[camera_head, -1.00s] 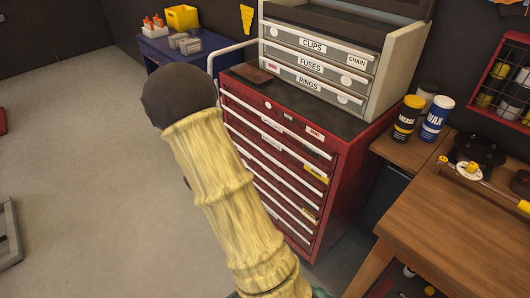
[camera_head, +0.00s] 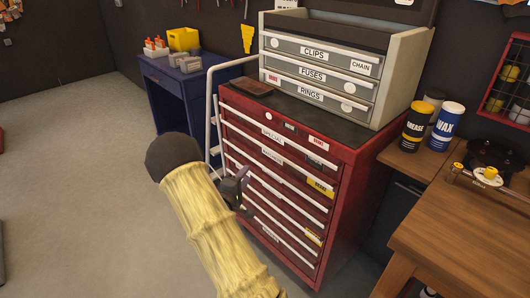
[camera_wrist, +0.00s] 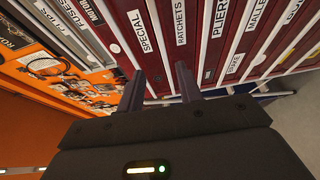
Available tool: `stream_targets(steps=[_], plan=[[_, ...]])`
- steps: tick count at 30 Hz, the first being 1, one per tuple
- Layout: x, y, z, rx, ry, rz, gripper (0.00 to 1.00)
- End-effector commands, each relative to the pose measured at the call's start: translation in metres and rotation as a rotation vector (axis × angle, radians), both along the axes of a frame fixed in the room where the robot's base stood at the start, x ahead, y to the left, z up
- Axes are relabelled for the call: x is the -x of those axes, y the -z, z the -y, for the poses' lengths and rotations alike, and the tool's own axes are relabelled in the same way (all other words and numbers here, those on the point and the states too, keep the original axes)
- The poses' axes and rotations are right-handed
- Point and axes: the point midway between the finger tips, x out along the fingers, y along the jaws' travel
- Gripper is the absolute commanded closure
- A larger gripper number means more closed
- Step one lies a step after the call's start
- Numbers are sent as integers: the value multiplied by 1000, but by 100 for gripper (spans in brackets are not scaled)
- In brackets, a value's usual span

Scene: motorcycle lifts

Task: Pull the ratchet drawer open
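The red tool cabinet (camera_head: 335,215) stands in the middle of the head view, with its labelled drawers shut. The ratchet drawer (camera_head: 274,157) is the second from the top, under the drawer labelled SPECIAL (camera_head: 272,134). In the wrist view the ratchet drawer (camera_wrist: 180,25) lies between SPECIAL and PLIERS, seen sideways. My gripper (camera_head: 246,180) is in front of the cabinet's left side, partly hidden by my arm. In the wrist view my gripper (camera_wrist: 160,70) has two parted, empty fingers pointing at the drawer fronts. I see no contact with a handle.
A grey drawer unit (camera_head: 400,75) labelled CLIPS, FUSES and RINGS sits on the cabinet. A white side rail (camera_head: 211,105) is at its left, near a blue bench (camera_head: 185,95). A wooden workbench (camera_head: 465,230) stands at right.

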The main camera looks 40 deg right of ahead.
Motion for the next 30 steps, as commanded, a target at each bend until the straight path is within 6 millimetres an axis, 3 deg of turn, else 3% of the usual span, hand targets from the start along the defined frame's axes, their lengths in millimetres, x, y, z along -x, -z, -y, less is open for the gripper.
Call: stream_targets(steps=[24,30], plan=[[-61,0,125,0,3,1,65],[-73,0,144,0,1,1,65]])
